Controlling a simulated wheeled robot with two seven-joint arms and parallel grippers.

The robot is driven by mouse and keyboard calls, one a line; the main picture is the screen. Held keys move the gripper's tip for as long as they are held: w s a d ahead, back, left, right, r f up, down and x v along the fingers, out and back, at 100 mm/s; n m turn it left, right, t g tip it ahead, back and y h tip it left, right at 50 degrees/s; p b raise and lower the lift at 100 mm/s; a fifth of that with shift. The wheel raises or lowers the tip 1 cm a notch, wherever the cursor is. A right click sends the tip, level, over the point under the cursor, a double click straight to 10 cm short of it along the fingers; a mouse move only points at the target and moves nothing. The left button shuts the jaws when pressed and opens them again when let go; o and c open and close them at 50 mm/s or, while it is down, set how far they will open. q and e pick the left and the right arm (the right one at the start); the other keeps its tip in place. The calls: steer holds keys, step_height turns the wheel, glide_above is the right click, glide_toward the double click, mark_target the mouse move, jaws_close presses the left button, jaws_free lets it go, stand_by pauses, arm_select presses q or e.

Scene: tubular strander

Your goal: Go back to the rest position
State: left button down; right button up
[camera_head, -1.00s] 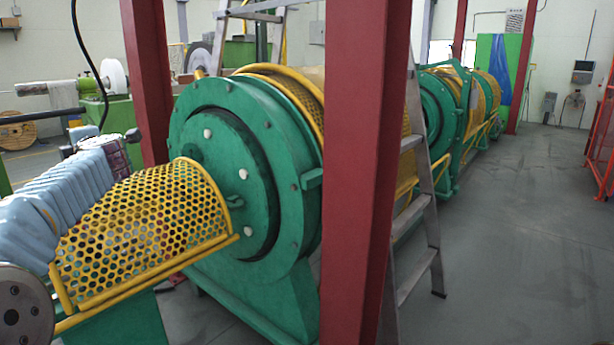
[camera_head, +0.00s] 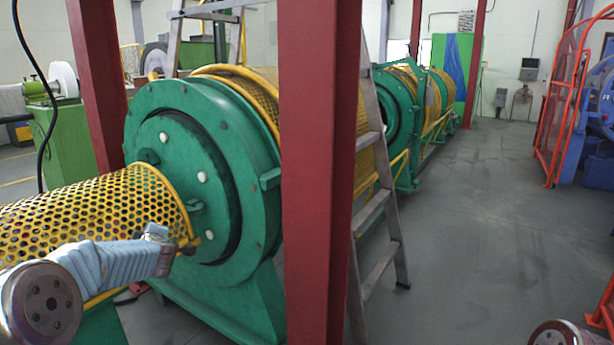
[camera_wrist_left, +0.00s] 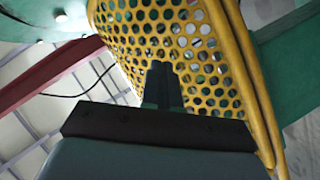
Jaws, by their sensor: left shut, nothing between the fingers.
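The left arm comes in at the lower left of the head view. My left gripper (camera_head: 188,247) is small and dark there, in front of the yellow perforated guard (camera_head: 95,212) near its right end. In the left wrist view the two dark fingers (camera_wrist_left: 162,84) are together with nothing between them. They point at the yellow mesh guard (camera_wrist_left: 205,50), and whether they touch it cannot be told. My right gripper is not in view; only a round joint of mine shows at the bottom right of the head view. The green strander drum (camera_head: 190,165) stands beyond the guard.
A red post (camera_head: 318,180) stands close in front, with a metal ladder (camera_head: 375,205) behind it. A second red post (camera_head: 97,85) is at left. Grey floor (camera_head: 480,220) is open at right, up to an orange-red mesh gate (camera_head: 550,120).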

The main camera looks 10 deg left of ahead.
arm_select(q)
steer(key=s+d+f+m+g+h, duration=0.1)
steer(key=s+d+f+m+h, duration=0.3)
steer(key=d+f, duration=0.95)
steer(key=s+d+f+m+g+h, duration=0.1)
steer(key=d+f+m+h, duration=0.4)
steer(key=d+f, duration=0.8)
steer(key=s+d+f+m+g+h, duration=0.1)
steer(key=s+d+f+m+g, duration=0.1)
steer(key=s+d+f, duration=0.3)
steer(key=s+d+f+m+g+h, duration=0.2)
steer(key=s+d+f+m+g, duration=0.1)
steer(key=s, duration=1)
steer(key=s+d+f+m+g+h, duration=0.2)
steer(key=s+d+f+m+g, duration=0.1)
steer(key=s+d+f, duration=0.5)
steer(key=shift+s+m, duration=0.6)
steer(key=shift+s, duration=0.45)
steer(key=shift+f, duration=0.1)
